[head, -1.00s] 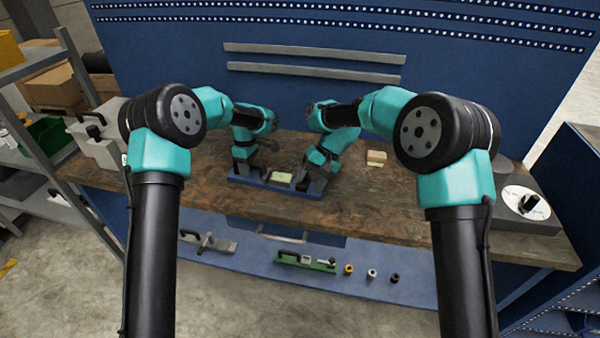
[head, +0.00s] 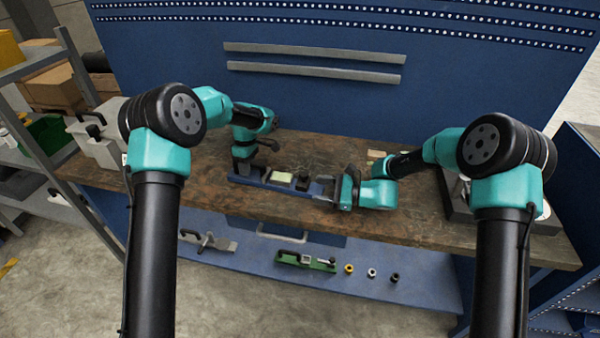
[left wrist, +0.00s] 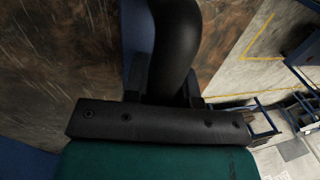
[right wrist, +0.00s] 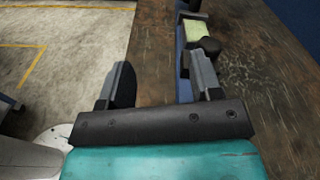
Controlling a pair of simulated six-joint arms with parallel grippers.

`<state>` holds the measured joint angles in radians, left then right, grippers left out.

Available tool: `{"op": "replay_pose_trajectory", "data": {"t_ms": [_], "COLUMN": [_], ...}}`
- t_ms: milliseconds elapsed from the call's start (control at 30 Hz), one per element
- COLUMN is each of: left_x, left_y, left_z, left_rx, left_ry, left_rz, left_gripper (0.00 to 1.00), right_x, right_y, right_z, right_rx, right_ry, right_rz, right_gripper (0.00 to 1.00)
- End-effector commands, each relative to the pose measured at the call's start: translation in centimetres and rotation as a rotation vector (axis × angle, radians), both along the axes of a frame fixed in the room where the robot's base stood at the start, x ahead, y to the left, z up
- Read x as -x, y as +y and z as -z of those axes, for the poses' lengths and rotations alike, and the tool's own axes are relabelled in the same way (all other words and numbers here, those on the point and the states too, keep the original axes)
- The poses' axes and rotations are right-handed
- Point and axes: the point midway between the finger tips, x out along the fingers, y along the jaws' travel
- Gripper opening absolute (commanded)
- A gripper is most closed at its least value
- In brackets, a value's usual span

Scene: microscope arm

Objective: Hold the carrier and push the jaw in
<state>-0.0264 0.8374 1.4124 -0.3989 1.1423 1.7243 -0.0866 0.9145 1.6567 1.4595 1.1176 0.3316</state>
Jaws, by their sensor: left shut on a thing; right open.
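The blue carrier (head: 262,184) lies lengthwise on the workbench, with a pale green block (head: 282,175) on it. The dark jaw with a black knob (head: 303,182) sits to the right of the block; the knob also shows in the right wrist view (right wrist: 210,45). My left gripper (head: 243,164) is shut on the black handle at the carrier's left end. In the left wrist view the curved handle (left wrist: 175,45) rises between the fingers, which are mostly hidden. My right gripper (head: 328,188) is open and empty at the carrier's right end, its fingers pointing along the carrier.
A small wooden block (head: 376,156) lies behind my right gripper. A grey box with a white dial (right wrist: 52,142) is at the bench's right end. A lower shelf (head: 225,262) holds a green fixture (head: 300,262) and small rings. The bench front is mostly clear.

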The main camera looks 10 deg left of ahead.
Motion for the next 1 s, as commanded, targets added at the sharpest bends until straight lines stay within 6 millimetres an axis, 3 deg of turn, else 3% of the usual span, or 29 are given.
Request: {"op": "replay_pose_trajectory", "data": {"t_ms": [200, 400, 767, 1000], "left_x": [0.0, 0.0, 0.0, 0.0], "left_y": [0.0, 0.0, 0.0, 0.0], "left_z": [-0.1, -0.1, -0.1, -0.1], "left_rx": [-0.001, 0.0, 0.0, 0.0], "left_ry": [-0.002, -0.002, -0.001, -0.001], "left_rz": [0.0, 0.0, 0.0, 0.0], "left_gripper": [0.0, 0.0, 0.0, 0.0], "right_x": [-2.0, -2.9, -3.0, -3.4], "right_y": [-2.4, -3.5, -3.5, -2.1], "right_z": [0.4, 0.6, 0.6, 0.6], "right_rx": [-0.104, -0.146, -0.148, -0.148], "right_ry": [0.18, 0.249, 0.253, 0.252], "right_rz": [0.227, 0.316, 0.321, 0.318], "right_gripper": [0.59, 0.59, 0.59, 0.59]}}
